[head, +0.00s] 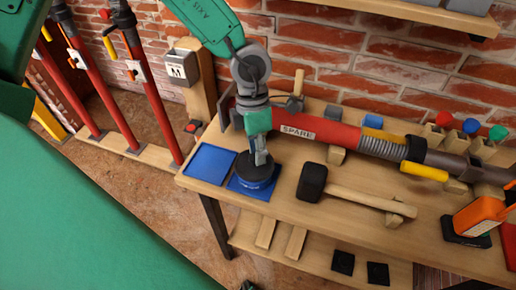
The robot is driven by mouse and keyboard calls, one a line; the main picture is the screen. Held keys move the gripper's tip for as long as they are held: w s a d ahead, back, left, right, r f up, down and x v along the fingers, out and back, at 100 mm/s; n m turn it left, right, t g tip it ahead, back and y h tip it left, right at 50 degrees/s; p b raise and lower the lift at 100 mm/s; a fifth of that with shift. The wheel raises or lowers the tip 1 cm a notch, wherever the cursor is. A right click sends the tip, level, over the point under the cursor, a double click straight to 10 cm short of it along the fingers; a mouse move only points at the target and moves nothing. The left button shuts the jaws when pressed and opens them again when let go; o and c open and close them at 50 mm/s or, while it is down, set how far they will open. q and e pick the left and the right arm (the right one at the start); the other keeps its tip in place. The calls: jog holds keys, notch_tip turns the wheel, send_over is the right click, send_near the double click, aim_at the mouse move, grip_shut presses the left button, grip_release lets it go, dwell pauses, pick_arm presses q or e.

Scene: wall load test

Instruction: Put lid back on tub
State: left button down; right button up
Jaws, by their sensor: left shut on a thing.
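My left gripper (262,158) points down at the left end of the workbench. It is shut on a round black lid (248,172), gripping it near the top centre. Under the lid, a low round blue tub (252,185) shows as a narrow band on a blue square mat (236,190). The lid looks level and over the tub; I cannot tell whether it touches the rim. My right gripper is not in view.
An empty blue mat (208,163) lies to the left. A mallet (350,192) lies to the right. A red tube marked SPARE (310,133) lies behind the tub. An orange tool (480,215) stands at the far right. The bench's front edge is close.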

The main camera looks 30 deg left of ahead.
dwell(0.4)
pick_arm(q)
jog(key=c, duration=1.3)
grip_release()
jog(key=o, duration=0.5)
jog(key=shift+s+d+p+v, duration=0.15)
jog(key=shift+d+p+v, duration=0.05)
jog(key=shift+p+v, duration=1.05)
jog(key=shift+s+d+p+v, duration=0.2)
jog(key=shift+p+v, duration=0.85)
jog(key=shift+p, duration=0.45)
jog(key=shift+s+d+p+v, duration=0.15)
jog(key=shift+d+p+v, duration=0.05)
jog(key=shift+p+v, duration=1.05)
jog(key=shift+c, duration=0.4)
